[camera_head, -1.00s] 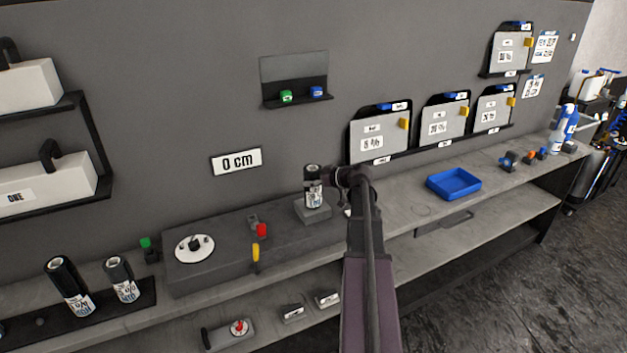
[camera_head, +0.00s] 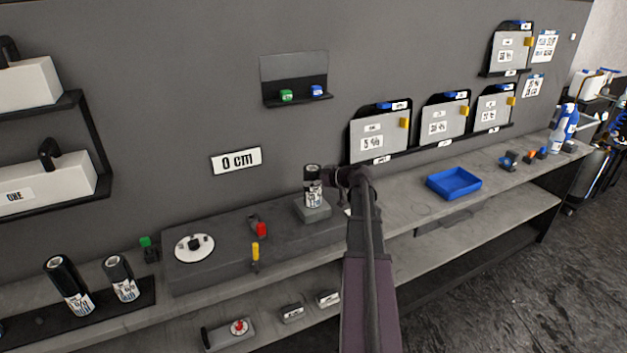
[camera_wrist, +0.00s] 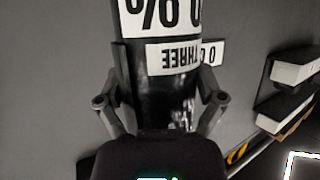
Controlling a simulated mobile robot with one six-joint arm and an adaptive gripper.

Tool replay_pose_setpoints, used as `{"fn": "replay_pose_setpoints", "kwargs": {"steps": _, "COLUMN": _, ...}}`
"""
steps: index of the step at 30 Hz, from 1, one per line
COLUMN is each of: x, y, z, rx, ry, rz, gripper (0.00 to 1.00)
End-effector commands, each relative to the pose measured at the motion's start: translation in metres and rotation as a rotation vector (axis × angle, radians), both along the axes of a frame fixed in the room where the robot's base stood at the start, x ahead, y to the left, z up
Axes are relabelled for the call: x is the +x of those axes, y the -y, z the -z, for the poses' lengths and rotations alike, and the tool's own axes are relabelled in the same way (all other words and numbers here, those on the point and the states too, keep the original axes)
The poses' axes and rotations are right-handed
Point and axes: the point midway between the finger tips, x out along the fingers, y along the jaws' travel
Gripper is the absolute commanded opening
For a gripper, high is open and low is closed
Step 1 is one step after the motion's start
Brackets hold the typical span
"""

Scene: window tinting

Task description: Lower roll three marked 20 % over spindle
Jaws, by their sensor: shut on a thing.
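Roll three (camera_head: 313,186) is a short black roll with a white label, standing upright at a small grey block (camera_head: 313,211) on the dark bench unit. In the wrist view the roll (camera_wrist: 165,100) fills the middle, and its label reads "THREE" with a percent mark, upside down. My gripper (camera_head: 332,180) reaches in from the right and is shut on the roll; its fingers show on both sides of it in the wrist view (camera_wrist: 163,105). A white disc with a dark hub (camera_head: 195,246) lies on the unit's left part. I cannot see a spindle under the roll.
Two more labelled rolls (camera_head: 69,286) stand in a black rack at the left. A red block (camera_head: 261,230) and a yellow-handled tool (camera_head: 255,252) sit on the unit. A blue tray (camera_head: 454,184) is on the bench to the right. A "0 cm" sign (camera_head: 236,160) hangs behind.

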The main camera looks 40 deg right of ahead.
Motion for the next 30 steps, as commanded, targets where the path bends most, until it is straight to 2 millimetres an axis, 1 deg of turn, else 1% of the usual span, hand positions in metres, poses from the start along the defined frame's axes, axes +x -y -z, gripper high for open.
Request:
{"fn": "replay_pose_setpoints", "kwargs": {"steps": 7, "x": 0.0000, "y": -0.0001, "z": -0.0003, "rx": 0.000, "ry": 0.000, "rz": 0.000, "gripper": 0.27}}
{"fn": "replay_pose_setpoints", "kwargs": {"steps": 8, "x": 0.0000, "y": -0.0001, "z": -0.0003, "rx": 0.000, "ry": 0.000, "rz": 0.000, "gripper": 0.90}}
{"fn": "replay_pose_setpoints", "kwargs": {"steps": 9, "x": 0.0000, "y": -0.0001, "z": -0.0002, "rx": 0.000, "ry": 0.000, "rz": 0.000, "gripper": 1.00}}
{"fn": "replay_pose_setpoints", "kwargs": {"steps": 23, "x": -0.0007, "y": 0.0006, "z": -0.0007, "rx": -0.001, "ry": -0.001, "rz": 0.001, "gripper": 1.00}}
{"fn": "replay_pose_setpoints", "kwargs": {"steps": 30, "x": -0.0007, "y": 0.0006, "z": -0.0088, "rx": -0.001, "ry": -0.001, "rz": 0.001, "gripper": 1.00}}
